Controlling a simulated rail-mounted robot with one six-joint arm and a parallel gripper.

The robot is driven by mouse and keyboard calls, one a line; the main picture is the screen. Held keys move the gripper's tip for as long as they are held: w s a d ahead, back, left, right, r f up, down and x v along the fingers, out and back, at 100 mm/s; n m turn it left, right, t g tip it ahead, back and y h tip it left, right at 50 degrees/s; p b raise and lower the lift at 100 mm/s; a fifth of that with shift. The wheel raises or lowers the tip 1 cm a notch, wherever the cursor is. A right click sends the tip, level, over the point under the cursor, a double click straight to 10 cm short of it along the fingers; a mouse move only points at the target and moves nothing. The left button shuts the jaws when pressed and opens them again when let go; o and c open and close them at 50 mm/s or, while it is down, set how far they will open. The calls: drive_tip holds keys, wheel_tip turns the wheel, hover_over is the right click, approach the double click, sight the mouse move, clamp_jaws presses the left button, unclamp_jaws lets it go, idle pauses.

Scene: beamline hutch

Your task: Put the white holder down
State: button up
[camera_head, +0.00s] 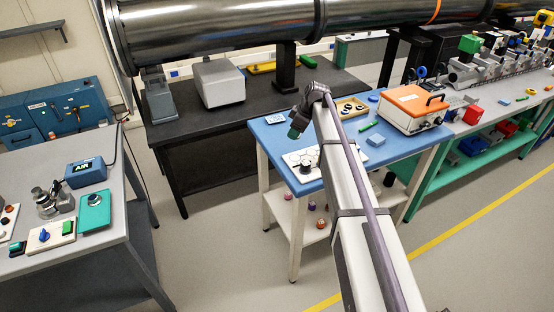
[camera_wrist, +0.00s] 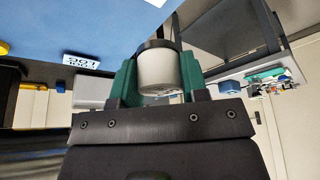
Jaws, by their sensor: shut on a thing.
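The white holder (camera_wrist: 157,72) is a short white cylinder with a dark rim at its far end, in the middle of the wrist view. My gripper (camera_wrist: 160,78) is shut on it, with one green finger on each side. In the head view my gripper (camera_head: 297,124) is above the left part of the blue-topped table (camera_head: 263,135). The holder cannot be made out there. In the wrist view the blue table top (camera_wrist: 110,25) shows at upper left, apart from the holder.
A white board with black round parts (camera_head: 305,160) lies at the blue table's front left. A wooden tray (camera_head: 351,107), a light-blue block (camera_head: 376,140), green pieces (camera_head: 369,126) and an orange-lidded case (camera_head: 413,106) stand further right. Bare blue patches lie between them.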

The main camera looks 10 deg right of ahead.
drive_tip(key=shift+f, duration=0.1)
drive_tip(key=b, duration=0.7)
hover_over(292, 157)
drive_tip(key=d, duration=0.1)
drive_tip(key=f, duration=0.6)
drive_tip(key=shift+s+f, duration=0.2)
drive_tip(key=shift+f, duration=0.2)
drive_tip(key=shift+r, duration=0.1)
wheel_tip(292, 157, down, 4)
drive_tip(key=b, duration=0.3)
drive_tip(key=shift+r, duration=0.35)
drive_tip(key=shift+c, duration=0.4)
drive_tip(key=shift+f, duration=0.2)
drive_tip(key=o, duration=1)
drive_tip(key=shift+r, duration=0.15)
